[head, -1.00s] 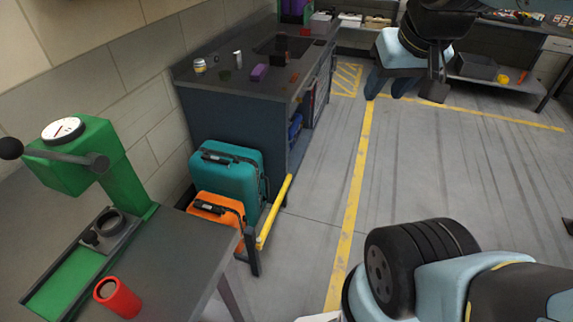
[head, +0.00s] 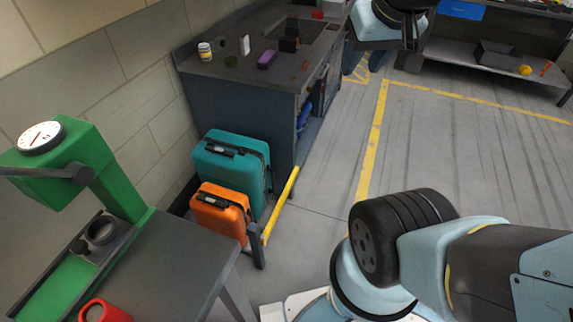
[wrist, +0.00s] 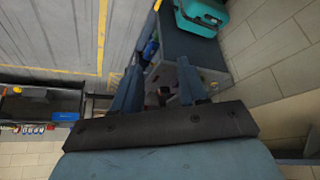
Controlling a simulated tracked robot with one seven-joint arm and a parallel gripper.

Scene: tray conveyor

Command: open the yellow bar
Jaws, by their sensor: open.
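The yellow bar (head: 281,205) stands low by the floor, slanting along the front of two suitcases, its near end at a dark post (head: 254,245). Behind it are a teal suitcase (head: 232,165) and a smaller orange suitcase (head: 220,212). My gripper (head: 366,62) is at the top of the head view, well away from the bar and partly cut off by the frame. In the wrist view its two fingers (wrist: 160,78) are apart with nothing held between them. The teal suitcase shows at the top there (wrist: 203,14); a small yellow bit beside it may be the bar's end.
A dark workbench (head: 245,95) with small items stands behind the suitcases. A table with a green press (head: 115,180) and a red cup (head: 103,312) is at the left. Open floor (head: 320,190) with a yellow line lies right of the bar. A far shelf (head: 490,60) holds a grey bin.

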